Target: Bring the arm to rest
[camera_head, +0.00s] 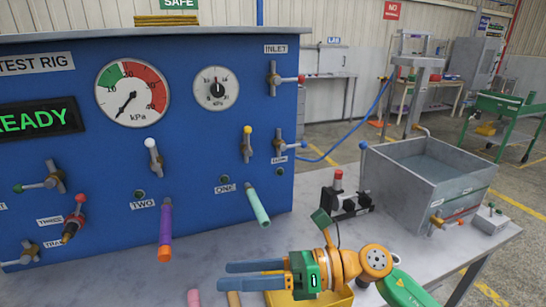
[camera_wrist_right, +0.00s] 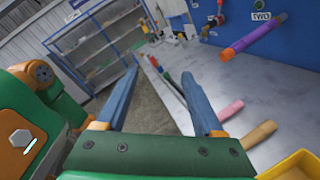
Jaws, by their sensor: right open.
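My right gripper (camera_head: 224,276) is in the lower middle of the head view, over the front of the bench, with its blue fingers pointing left. The fingers are apart and nothing is between them; they also show in the right wrist view (camera_wrist_right: 160,76). My left gripper is in neither view. A purple hose with an orange end (camera_head: 165,228) hangs from the port labelled TWO; it also shows in the wrist view (camera_wrist_right: 252,37). A mint-green hose (camera_head: 257,205) hangs from the port labelled ONE. Both are apart from the right gripper.
The blue test rig panel (camera_head: 200,130) carries gauges and valves. A metal water tank (camera_head: 410,190) stands at the bench's right. A yellow tray (camera_wrist_right: 295,166) is below my right gripper. Pink (camera_wrist_right: 230,110) and tan (camera_wrist_right: 258,134) pieces lie near the fingers. The floor right of the bench looks clear.

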